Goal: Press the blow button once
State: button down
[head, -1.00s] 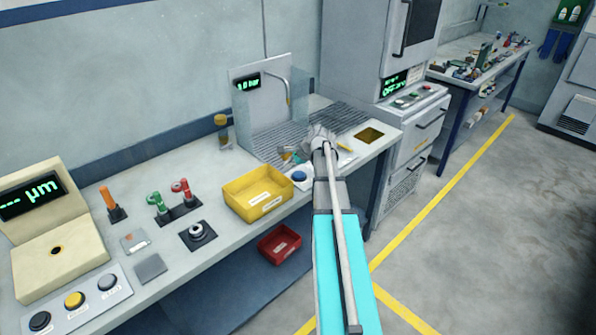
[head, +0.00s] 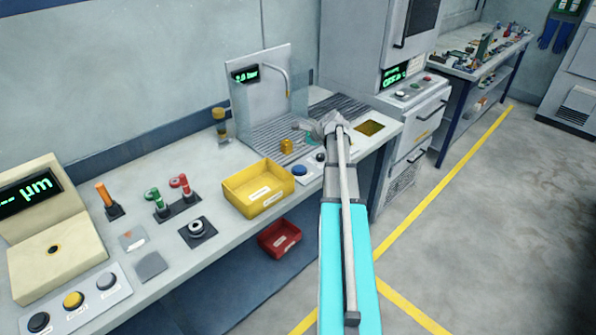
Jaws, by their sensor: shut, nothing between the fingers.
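A small panel beside the wash station holds a blue button (head: 299,170) and a dark button (head: 320,157); their labels are too small to read, so I cannot tell which is the blow button. My gripper (head: 309,131) is shut and empty, over the grated area just beyond the buttons. It appears apart from both. My wrist hides part of the fingers. A small yellow block (head: 286,146) sits on the near part of the grate (head: 262,138). The station's back plate (head: 262,95) carries a bar display (head: 245,74) and a curved nozzle.
A yellow bin (head: 235,203) stands left of the buttons, with an amber-topped jar (head: 220,125) behind. A red bin (head: 280,240) sits below the bench. A square opening (head: 370,128) lies right of my arm. A gauge with several buttons (head: 74,300) is at far left.

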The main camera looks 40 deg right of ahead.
aim_at(297, 167)
jog(key=shift+f+b, duration=4.05)
jog(key=shift+f, duration=0.15)
jog(key=shift+f+b, duration=0.9)
jog(key=shift+r, duration=0.15)
jog(key=shift+r+p, duration=0.8)
jog(key=shift+p, duration=0.15)
notch_tip(297, 167, up, 5)
jog(key=p, duration=0.5)
dwell(0.9)
